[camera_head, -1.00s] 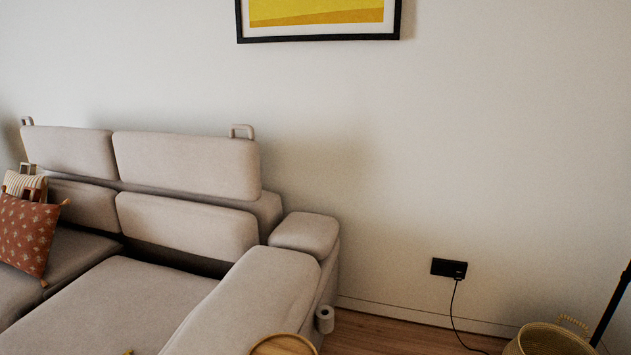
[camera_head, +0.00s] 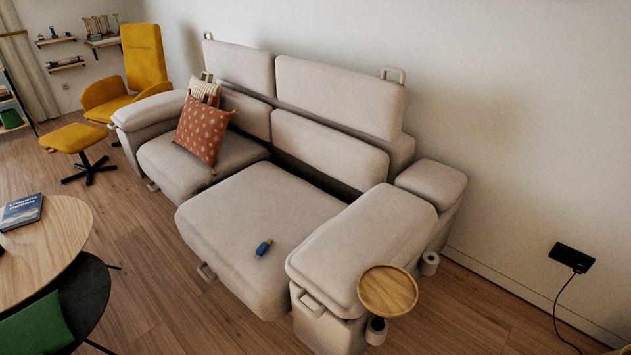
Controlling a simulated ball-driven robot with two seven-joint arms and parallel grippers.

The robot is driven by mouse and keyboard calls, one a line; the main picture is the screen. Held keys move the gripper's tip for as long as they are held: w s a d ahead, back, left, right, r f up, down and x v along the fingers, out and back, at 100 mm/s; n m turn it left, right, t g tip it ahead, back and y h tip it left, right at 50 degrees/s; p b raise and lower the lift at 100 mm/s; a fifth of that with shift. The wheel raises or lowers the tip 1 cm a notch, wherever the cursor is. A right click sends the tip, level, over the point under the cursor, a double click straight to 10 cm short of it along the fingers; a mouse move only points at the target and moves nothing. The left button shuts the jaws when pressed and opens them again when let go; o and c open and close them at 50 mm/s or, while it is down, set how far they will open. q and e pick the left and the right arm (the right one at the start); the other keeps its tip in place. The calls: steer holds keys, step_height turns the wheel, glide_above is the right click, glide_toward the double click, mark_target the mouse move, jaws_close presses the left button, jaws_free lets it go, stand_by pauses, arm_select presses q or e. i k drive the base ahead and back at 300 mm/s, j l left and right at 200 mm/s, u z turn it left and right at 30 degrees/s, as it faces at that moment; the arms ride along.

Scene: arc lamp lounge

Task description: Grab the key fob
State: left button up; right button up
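A small blue object with a yellow end (camera_head: 263,247) lies on the right seat cushion of the grey sofa (camera_head: 240,215), near the seat's front edge. It could be the key fob, but it is too small to tell for certain. No other object that looks like a key fob can be made out. Neither of my grippers shows in the head view.
A round wooden tray (camera_head: 388,290) sits by the sofa's right armrest. A round wooden table (camera_head: 65,235) with a blue book (camera_head: 22,211) stands at left, a dark lower top under it. A yellow footstool (camera_head: 73,138) is farther back. Wooden floor between table and sofa is clear.

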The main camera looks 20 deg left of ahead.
mark_target(262, 247)
steer(key=u, duration=1.15)
